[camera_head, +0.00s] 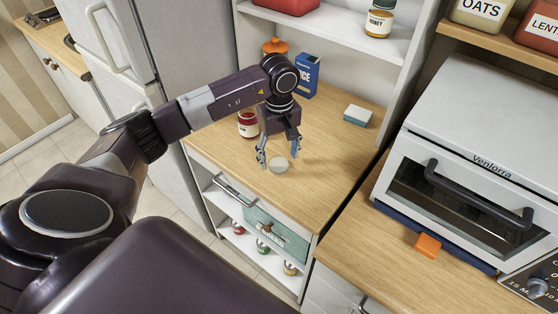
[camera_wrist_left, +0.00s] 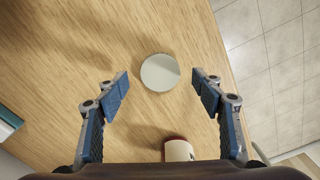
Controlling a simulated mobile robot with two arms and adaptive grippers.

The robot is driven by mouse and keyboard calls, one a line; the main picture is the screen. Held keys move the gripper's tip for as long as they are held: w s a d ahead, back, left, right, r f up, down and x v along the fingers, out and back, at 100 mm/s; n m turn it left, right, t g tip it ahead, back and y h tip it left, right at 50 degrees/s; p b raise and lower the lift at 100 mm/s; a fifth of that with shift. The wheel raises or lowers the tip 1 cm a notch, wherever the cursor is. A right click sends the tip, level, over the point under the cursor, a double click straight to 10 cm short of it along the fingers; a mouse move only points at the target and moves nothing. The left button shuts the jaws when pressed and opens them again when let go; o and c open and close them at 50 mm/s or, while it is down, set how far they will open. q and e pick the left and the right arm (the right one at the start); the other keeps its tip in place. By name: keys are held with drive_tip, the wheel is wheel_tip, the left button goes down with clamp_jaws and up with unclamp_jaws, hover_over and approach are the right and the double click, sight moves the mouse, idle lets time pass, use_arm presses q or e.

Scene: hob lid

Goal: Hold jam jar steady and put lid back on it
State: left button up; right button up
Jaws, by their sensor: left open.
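A red jam jar (camera_head: 248,124) with a pale label stands on the wooden worktop, partly behind my left gripper. A round pale lid (camera_head: 279,165) lies flat on the worktop near its front edge. My left gripper (camera_head: 278,160) points down over the lid, open and empty. In the left wrist view the lid (camera_wrist_left: 160,72) lies just beyond and between the fingertips of my left gripper (camera_wrist_left: 161,90), apart from both. The jar (camera_wrist_left: 179,149) shows at the bottom of that view, partly cut off by the gripper's body. My right gripper is not in view.
A blue box (camera_head: 307,76) and an orange pot (camera_head: 274,46) stand at the back of the worktop (camera_head: 330,140). A sponge-like block (camera_head: 357,115) lies at the right. A shelf with a honey jar (camera_head: 379,18) overhangs the back. A white oven (camera_head: 470,150) stands on the right-hand counter.

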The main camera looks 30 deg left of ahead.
use_arm(q)
wheel_tip(320, 180, down, 2)
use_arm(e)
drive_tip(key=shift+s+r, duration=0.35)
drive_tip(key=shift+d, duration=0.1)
use_arm(q)
drive_tip(key=c, duration=0.8)
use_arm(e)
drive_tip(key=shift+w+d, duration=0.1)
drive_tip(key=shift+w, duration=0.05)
use_arm(q)
drive_tip(key=shift+o, duration=0.2)
